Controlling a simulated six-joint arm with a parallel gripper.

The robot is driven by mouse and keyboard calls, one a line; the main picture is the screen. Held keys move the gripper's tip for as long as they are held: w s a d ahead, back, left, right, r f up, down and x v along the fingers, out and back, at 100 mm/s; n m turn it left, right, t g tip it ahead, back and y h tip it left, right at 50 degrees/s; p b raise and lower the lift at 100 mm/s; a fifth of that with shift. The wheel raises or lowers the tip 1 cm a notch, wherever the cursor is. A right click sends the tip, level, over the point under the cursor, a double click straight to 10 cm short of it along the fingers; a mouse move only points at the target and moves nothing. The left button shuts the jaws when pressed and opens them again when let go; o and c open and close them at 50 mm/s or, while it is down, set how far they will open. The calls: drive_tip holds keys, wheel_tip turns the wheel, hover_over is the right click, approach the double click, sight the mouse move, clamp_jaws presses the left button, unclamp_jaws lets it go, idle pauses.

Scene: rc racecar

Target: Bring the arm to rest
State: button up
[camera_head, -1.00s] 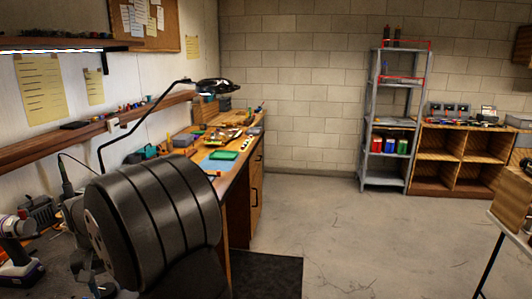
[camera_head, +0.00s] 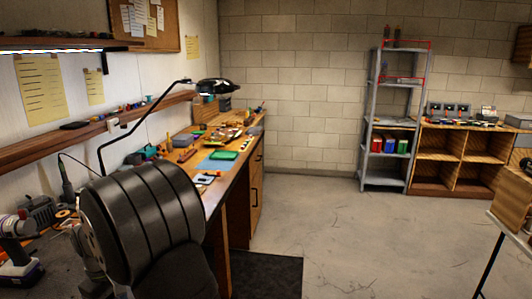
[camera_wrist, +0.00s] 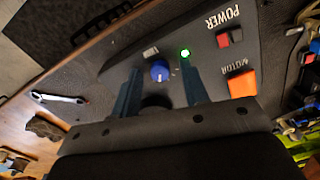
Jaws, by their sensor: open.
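In the wrist view my gripper (camera_wrist: 160,68) is open, its two dark blue fingers apart with nothing held between them. It hangs over a dark control panel (camera_wrist: 95,108). A blue knob (camera_wrist: 160,71) shows between the fingertips; I cannot tell how far below them it is. A lit green lamp (camera_wrist: 185,53) is close to the right fingertip. A red switch (camera_wrist: 229,37) by the word POWER and an orange switch (camera_wrist: 242,84) by the word MOTOR lie to the right. In the head view my dark arm link fills the lower left, and the gripper is hidden.
The wooden workbench (camera_head: 218,182) runs along the left wall, with a black desk lamp (camera_head: 215,86) over it. A purple and grey drill (camera_head: 18,250) stands at the near left. A wrench (camera_wrist: 58,98) lies left of the panel. The floor (camera_head: 350,230) at centre right is clear.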

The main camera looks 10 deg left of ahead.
wheel_tip(320, 180, up, 15)
idle(0.4)
